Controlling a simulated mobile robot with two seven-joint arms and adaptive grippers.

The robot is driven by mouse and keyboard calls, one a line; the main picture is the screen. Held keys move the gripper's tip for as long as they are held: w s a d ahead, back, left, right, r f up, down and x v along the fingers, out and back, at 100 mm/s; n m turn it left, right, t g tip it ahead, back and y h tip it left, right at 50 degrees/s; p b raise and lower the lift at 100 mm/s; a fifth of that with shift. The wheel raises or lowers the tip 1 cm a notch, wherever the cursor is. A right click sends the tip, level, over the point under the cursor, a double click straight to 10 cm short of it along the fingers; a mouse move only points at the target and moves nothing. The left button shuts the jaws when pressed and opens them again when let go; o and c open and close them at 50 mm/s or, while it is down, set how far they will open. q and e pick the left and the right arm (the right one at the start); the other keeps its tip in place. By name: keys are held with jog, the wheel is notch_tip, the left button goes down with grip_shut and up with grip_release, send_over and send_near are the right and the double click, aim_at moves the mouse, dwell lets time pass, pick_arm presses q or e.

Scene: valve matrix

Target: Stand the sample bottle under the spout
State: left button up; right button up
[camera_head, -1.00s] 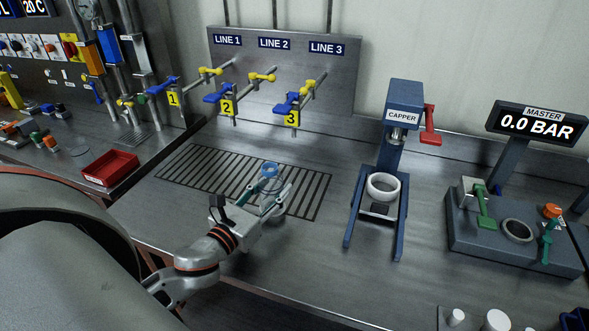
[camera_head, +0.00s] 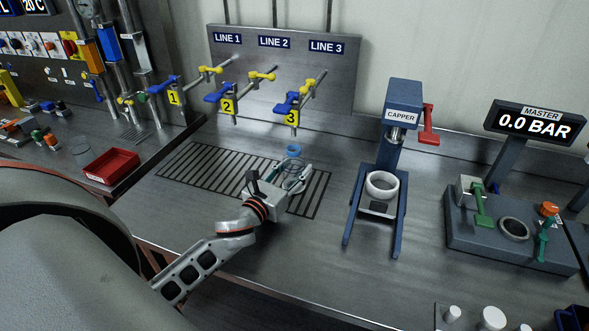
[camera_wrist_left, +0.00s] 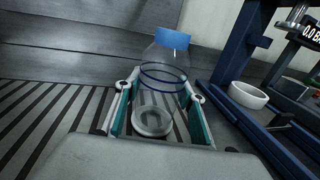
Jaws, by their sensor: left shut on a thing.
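Three spouts with blue and yellow handles hang from the back panel: line 1 (camera_head: 173,98), line 2 (camera_head: 227,106) and line 3 (camera_head: 291,118). In the head view the bottle is below the line 3 spout and nearer to me. My right gripper is not in view.
A blue capper stand (camera_head: 390,150) with a white ring (camera_head: 382,186) is right of the bottle. A grey master gauge station (camera_head: 515,235) is further right. A red tray (camera_head: 111,166) lies at the left. The grate's left part is clear.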

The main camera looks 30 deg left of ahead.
pick_arm(q)
jog(key=shift+f, duration=0.2)
jog(key=o, duration=1.2)
jog(key=shift+c, duration=0.2)
jog(key=shift+r, duration=0.15)
jog(key=s+b, duration=0.1)
jog(key=s, duration=1.1)
jog(key=shift+d+b, duration=0.2)
jog(key=shift+b, duration=0.15)
